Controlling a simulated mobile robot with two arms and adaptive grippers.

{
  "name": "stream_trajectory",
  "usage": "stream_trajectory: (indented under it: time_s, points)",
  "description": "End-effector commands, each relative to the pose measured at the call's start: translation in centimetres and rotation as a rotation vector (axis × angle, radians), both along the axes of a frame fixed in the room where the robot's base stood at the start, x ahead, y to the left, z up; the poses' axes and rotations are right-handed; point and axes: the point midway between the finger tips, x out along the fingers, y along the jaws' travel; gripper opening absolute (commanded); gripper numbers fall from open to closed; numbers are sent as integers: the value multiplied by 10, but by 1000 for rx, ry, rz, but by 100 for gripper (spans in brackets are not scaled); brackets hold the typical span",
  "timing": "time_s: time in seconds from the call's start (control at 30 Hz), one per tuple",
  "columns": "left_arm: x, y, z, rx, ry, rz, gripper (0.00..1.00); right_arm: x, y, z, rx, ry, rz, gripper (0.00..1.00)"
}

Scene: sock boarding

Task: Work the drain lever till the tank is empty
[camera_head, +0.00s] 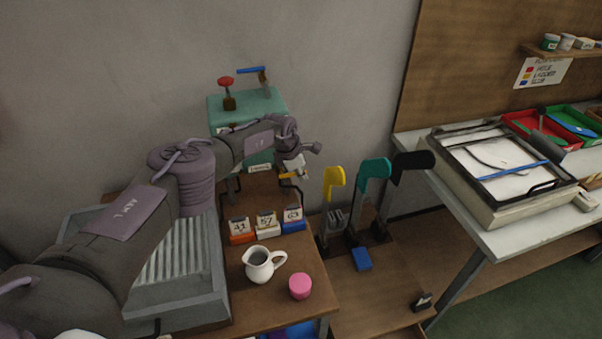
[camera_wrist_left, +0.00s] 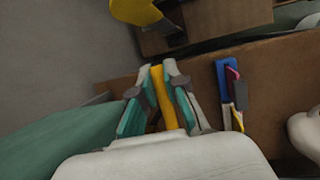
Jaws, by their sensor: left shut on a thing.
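The tank is a teal box (camera_head: 247,106) against the wall, with a red knob (camera_head: 226,81) and a blue-handled lever (camera_head: 252,70) on top. My left arm reaches across to its front. My left gripper (camera_head: 293,168) is at the tank's lower front right, and in the left wrist view (camera_wrist_left: 160,72) its fingers are closed around a yellow bar (camera_wrist_left: 166,100), which seems to be the drain lever. A little yellow also shows by the gripper in the head view. My arm hides part of the tank front. I cannot see the liquid level. My right gripper is not in view.
A white jug (camera_head: 259,265), a pink pot (camera_head: 300,287) and several numbered blocks (camera_head: 265,226) stand on the wooden table below. Yellow (camera_head: 334,182), teal (camera_head: 374,175) and black (camera_head: 412,163) foot forms stand to the right. A grey ribbed tray (camera_head: 174,275) lies at left.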

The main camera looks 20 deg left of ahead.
Motion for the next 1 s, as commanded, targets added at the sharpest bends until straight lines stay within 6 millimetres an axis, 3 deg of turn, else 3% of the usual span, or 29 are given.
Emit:
stream_trajectory:
  time_s: [0.07, 0.1, 0.27, 0.67, 1.0]
  points:
    - [0, -1, -1, 0, 1, -1, 0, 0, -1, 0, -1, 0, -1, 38]
    - [0, -1, -1, 0, 1, -1, 15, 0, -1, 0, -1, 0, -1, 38]
    - [0, -1, -1, 0, 1, -1, 38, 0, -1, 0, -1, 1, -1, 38]
    - [-1, 1, 4, 0, -1, -3, 38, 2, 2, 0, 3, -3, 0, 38]
    - [-14, 8, 40, -1, -2, -4, 38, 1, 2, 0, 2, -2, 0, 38]
